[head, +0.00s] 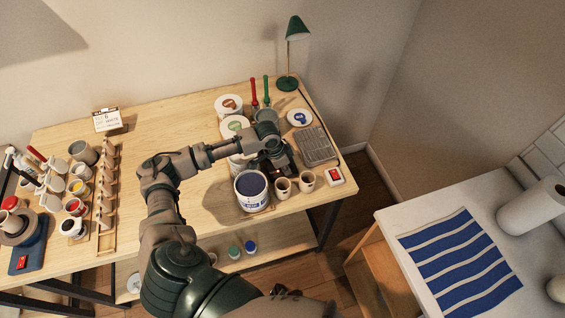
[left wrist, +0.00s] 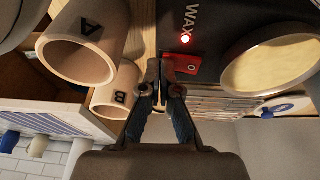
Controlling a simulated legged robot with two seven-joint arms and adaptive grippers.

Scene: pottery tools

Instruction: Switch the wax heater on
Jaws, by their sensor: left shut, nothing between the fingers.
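The wax heater (left wrist: 215,18) is a dark panel lettered WAX in the left wrist view. A round pot (left wrist: 272,62) with a tan rim sits beside the switch. In the head view my left gripper (head: 279,160) hides most of the heater; a grey pot (head: 267,117) shows behind it. My right gripper is not in view.
Cup A (left wrist: 84,45) and cup B (left wrist: 115,95) stand close beside my fingers. A white tub (head: 252,200) stands left of the cups. A slatted grey rack (head: 317,146) and a white box with a red switch (head: 335,176) lie to the right. The table's middle left is clear.

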